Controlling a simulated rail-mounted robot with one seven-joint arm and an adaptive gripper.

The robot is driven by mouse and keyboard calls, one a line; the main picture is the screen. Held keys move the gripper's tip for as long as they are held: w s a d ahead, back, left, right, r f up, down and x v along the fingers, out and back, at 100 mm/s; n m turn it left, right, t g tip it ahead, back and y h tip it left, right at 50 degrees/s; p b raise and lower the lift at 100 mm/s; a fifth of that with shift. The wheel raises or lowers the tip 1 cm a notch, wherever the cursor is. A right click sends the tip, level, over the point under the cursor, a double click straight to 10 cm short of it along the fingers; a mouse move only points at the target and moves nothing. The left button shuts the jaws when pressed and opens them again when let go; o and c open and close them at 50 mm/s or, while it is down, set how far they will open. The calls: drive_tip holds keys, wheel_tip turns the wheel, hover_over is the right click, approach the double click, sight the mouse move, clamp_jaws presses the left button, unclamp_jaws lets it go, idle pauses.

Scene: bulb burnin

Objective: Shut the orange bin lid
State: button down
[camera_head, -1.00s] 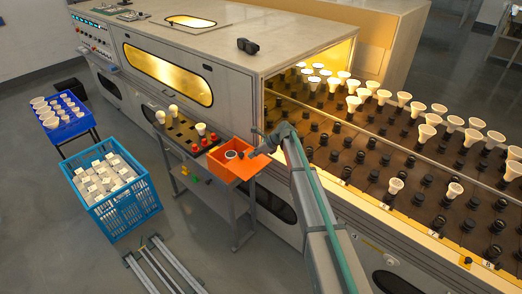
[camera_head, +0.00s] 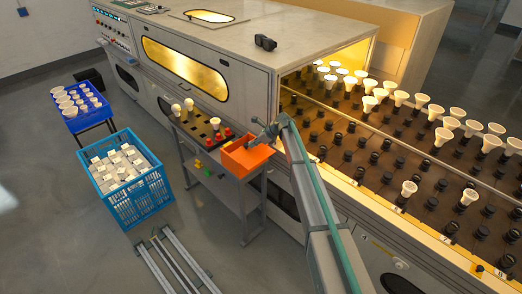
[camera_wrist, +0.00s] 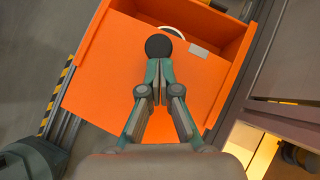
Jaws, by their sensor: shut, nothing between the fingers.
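The orange bin (camera_head: 258,165) sits on the small cart beside the machine. In the wrist view its far wall (camera_wrist: 218,24) and part of its open inside show. An orange panel that looks like the lid (camera_wrist: 105,75) covers the near part, leaving a gap at the far side. A round black knob (camera_wrist: 158,47) is near the panel's far edge. My gripper (camera_wrist: 159,68) is shut and empty over the panel, its tips right at the knob; I cannot tell if they touch. In the head view my gripper (camera_head: 257,143) is at the bin's right side.
A white ring (camera_wrist: 174,31) and a pale label (camera_wrist: 200,50) show by the bin's opening. Bulbs and red sockets (camera_head: 215,122) stand on the cart left of the bin. The conveyor of bulbs (camera_head: 400,150) is to the right. A blue crate (camera_head: 130,195) stands on the floor.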

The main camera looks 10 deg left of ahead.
drive_tip(key=w+a, duration=0.4)
drive_tip(key=shift+a+f, duration=0.1)
drive_tip(key=shift+a, duration=0.3)
